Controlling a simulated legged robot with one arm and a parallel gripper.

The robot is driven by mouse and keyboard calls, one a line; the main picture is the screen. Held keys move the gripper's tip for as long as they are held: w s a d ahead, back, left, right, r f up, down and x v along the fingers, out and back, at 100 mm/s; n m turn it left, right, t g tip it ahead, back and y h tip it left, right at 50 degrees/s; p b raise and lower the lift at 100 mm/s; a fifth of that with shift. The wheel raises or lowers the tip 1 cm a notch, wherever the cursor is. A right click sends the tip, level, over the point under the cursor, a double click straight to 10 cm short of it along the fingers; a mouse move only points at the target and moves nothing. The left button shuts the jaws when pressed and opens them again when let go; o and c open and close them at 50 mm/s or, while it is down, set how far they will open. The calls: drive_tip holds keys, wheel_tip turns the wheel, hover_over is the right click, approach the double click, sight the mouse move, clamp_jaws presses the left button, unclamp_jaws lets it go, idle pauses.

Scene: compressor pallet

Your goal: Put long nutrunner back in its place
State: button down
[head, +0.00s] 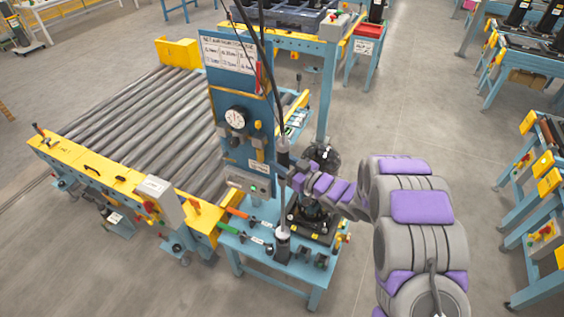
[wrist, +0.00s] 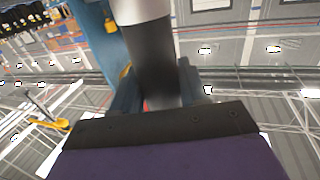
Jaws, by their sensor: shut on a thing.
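The long nutrunner (head: 283,215) is upright in front of the blue panel stand, with a black cable running up from its top. Its lower end is near the small blue worktable (head: 262,272); I cannot tell whether it touches anything there. My gripper (head: 290,179) is at its upper-middle part, at the end of my arm reaching in from the right. In the wrist view, the dark and silver shaft of the nutrunner (wrist: 152,60) stands between the fingers of my gripper (wrist: 160,92), which are shut on it. Its holder cannot be made out clearly.
The blue panel stand (head: 238,120) with a gauge rises just behind the nutrunner. A compressor on a black base (head: 312,222) sits on the worktable, with tools with orange and green handles (head: 240,214) left of it. A roller conveyor (head: 140,125) is left; open floor lies right.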

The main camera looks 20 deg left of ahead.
drive_tip(key=shift+f+b, duration=0.9)
drive_tip(key=shift+f, duration=1.75)
idle(1.0)
drive_tip(key=c, duration=0.7)
unclamp_jaws()
drive_tip(key=shift+o, duration=1.1)
drive_tip(key=shift+f, duration=0.1)
drive_tip(key=v, duration=1.7)
drive_tip(key=shift+s+d, duration=0.15)
